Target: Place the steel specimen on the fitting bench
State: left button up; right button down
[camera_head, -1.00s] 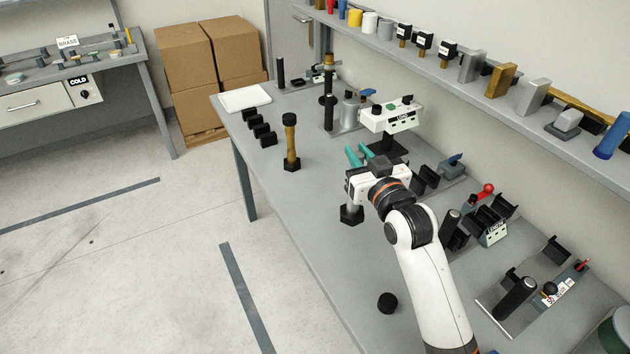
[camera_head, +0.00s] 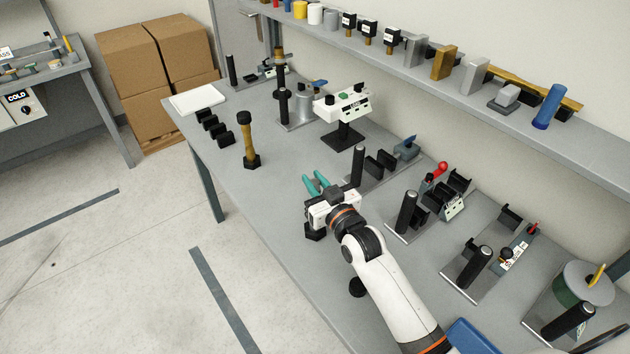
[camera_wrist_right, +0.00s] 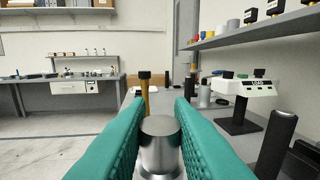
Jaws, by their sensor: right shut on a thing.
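My right gripper (camera_head: 316,185) is over the near part of the grey bench (camera_head: 275,215), with its teal fingers pointing away from me. It is shut on the steel specimen, a shiny silver cylinder (camera_wrist_right: 161,140) between the fingers in the right wrist view. In the head view the gripper hides most of the specimen. A black hex piece (camera_head: 314,233) shows just below the gripper; I cannot tell whether it touches the bench. A brass specimen (camera_head: 248,140) with black ends stands upright farther back left. My left gripper is out of view.
A load display box (camera_head: 344,105) stands behind the gripper. Fixtures with black posts (camera_head: 406,212) line the bench's right side. A black round piece (camera_head: 357,287) lies beside my arm. Several black blocks (camera_head: 214,127) sit at the left edge. A shelf (camera_head: 480,95) runs above.

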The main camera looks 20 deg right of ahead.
jog(key=c, duration=1.3)
grip_release()
jog(key=shift+r, duration=0.1)
jog(key=shift+s, duration=0.35)
jog(key=s, duration=0.3)
jog(key=s+d+b, duration=0.1)
jog(key=s, duration=0.3)
jog(key=s+d+b, duration=0.1)
jog(key=s, duration=0.3)
jog(key=shift+d, duration=0.1)
jog(key=shift+s, duration=0.1)
